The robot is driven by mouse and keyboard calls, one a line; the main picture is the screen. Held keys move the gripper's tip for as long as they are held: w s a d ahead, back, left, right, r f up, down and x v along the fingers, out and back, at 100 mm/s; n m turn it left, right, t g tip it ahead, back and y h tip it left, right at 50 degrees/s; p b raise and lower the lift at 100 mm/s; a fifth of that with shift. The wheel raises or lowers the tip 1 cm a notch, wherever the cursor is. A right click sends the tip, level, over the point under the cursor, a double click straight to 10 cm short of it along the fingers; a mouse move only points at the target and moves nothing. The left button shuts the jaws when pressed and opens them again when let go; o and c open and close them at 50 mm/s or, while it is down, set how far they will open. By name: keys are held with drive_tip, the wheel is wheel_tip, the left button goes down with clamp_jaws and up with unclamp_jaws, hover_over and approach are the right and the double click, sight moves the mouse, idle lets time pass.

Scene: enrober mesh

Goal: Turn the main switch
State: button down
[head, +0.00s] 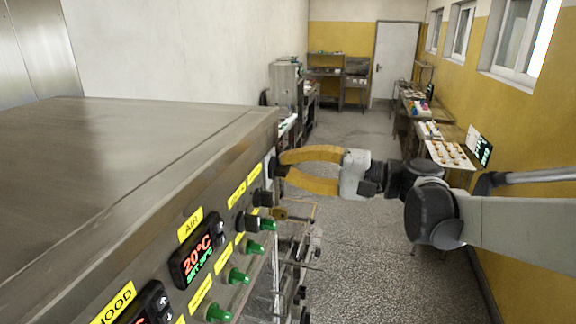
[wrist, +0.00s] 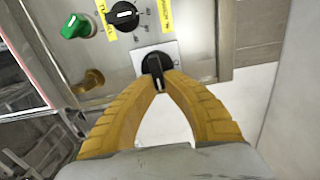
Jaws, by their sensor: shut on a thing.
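The main switch (wrist: 155,66) is a black rotary knob on a pale square plate (wrist: 176,50) at the end of the steel control panel. My gripper (wrist: 158,84) has yellow fingers and is shut on this knob in the wrist view. The knob's pointer lies between the fingertips, close to upright in the picture. In the head view my gripper (head: 277,169) reaches the far end of the panel from the right. There the switch is mostly hidden by the fingers.
Another black rotary knob (wrist: 123,15) and a green knob (wrist: 77,26) sit near the switch. The panel also carries a temperature display (head: 196,250) and several green knobs. Metal framework (head: 290,270) lies below. The floor (head: 360,235) beside the machine is clear.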

drive_tip(key=shift+f, duration=0.1)
drive_tip(key=c, duration=1.5)
unclamp_jaws()
drive_tip(key=shift+a, duration=0.1)
drive_tip(key=v, duration=1.2)
